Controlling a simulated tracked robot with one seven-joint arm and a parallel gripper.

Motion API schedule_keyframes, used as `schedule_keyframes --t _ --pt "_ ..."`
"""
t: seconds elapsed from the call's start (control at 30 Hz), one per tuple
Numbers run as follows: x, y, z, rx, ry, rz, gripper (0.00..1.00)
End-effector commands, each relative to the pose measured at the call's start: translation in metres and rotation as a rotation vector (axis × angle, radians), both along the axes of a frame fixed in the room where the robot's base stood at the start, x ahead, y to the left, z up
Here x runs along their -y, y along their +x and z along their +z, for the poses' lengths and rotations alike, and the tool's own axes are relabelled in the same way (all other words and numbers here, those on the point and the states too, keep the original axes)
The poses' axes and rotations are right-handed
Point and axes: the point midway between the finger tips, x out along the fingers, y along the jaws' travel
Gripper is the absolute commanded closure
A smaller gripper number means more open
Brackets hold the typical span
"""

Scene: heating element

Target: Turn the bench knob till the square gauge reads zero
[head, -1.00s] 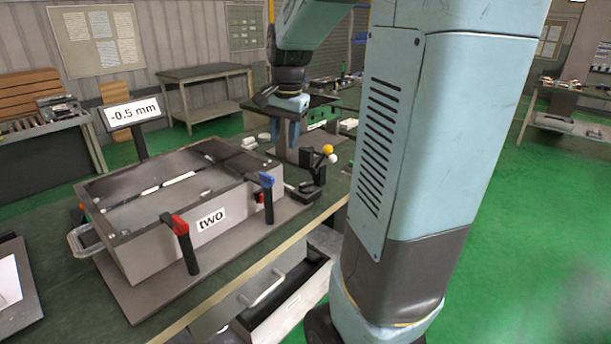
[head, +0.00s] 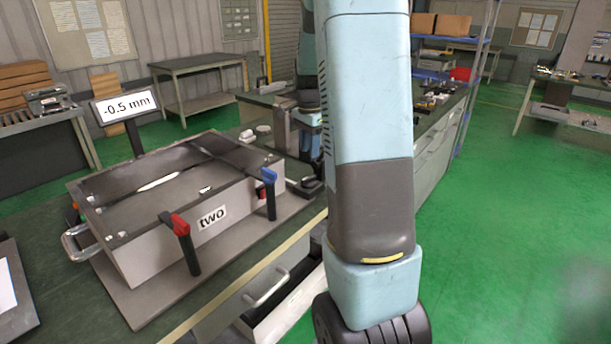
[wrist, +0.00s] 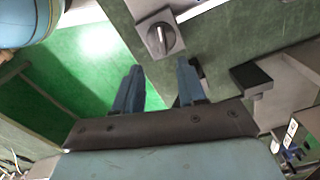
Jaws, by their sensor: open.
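The bench knob (wrist: 160,38), a dark round dial with a pale bar across it, sits on a grey block at the top of the wrist view. My gripper (wrist: 161,68) is open, its two blue fingers apart and empty. In the picture the knob lies just beyond the fingertips, and no contact shows. In the head view my arm hides the knob and most of the gripper. The gauge display (head: 125,106), a white sign on a post at the left, reads -0.5 mm.
A grey box fixture (head: 140,255) labelled "two" stands on the bench, with a red-topped clamp (head: 181,240) and a blue-topped clamp (head: 268,190) at its front. A drawer (head: 280,300) is open below. Green floor (head: 500,230) is clear at right.

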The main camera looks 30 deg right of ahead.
Motion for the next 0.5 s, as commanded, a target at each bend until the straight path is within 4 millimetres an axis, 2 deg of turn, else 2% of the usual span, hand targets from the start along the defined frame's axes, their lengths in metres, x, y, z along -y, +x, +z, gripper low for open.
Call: schedule_keyframes --t 0.3,0.5 --pt "0.0 -0.001 -0.057 -0.003 0.002 -0.001 0.6" --pt "0.0 -0.001 -0.083 -0.002 0.001 0.0 0.6"
